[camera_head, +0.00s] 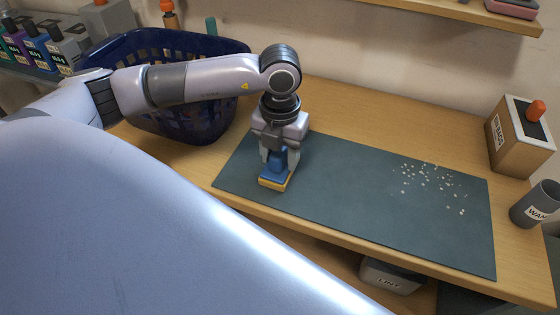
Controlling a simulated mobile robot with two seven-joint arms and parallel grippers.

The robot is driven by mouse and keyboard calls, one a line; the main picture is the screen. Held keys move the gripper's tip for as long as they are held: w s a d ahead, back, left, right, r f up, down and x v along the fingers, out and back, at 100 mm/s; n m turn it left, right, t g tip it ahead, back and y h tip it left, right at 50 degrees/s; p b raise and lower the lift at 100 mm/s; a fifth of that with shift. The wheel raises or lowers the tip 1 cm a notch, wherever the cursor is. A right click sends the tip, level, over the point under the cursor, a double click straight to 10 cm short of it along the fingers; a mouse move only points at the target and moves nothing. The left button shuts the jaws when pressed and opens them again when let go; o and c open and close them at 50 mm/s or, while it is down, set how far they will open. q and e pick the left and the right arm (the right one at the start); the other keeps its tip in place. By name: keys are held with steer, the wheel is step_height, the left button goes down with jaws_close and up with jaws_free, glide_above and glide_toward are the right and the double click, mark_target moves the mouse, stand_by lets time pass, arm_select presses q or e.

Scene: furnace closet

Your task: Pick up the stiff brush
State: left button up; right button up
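The stiff brush (274,180) has a blue top and a yellow-tan lower part. It is at the left part of the dark grey-green mat (335,200) on the wooden counter. My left gripper (278,158) points down over it, with its fingers on both sides of the blue part. The fingers appear closed on the brush. I cannot tell whether the brush touches the mat or is held slightly above it. My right gripper is not in view.
Pale crumbs (430,180) lie on the mat's right part. A dark blue basket (190,125) stands behind my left arm. A box with an orange knob (520,140) and a grey cup (535,205) stand at the right. A bin labelled LINT (390,277) is below the counter.

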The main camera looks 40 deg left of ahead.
arm_select(q)
jaws_close()
step_height(320, 180, up, 20)
stand_by(0.5)
steer(key=c, duration=0.5)
jaws_free()
steer(key=shift+c, duration=0.4)
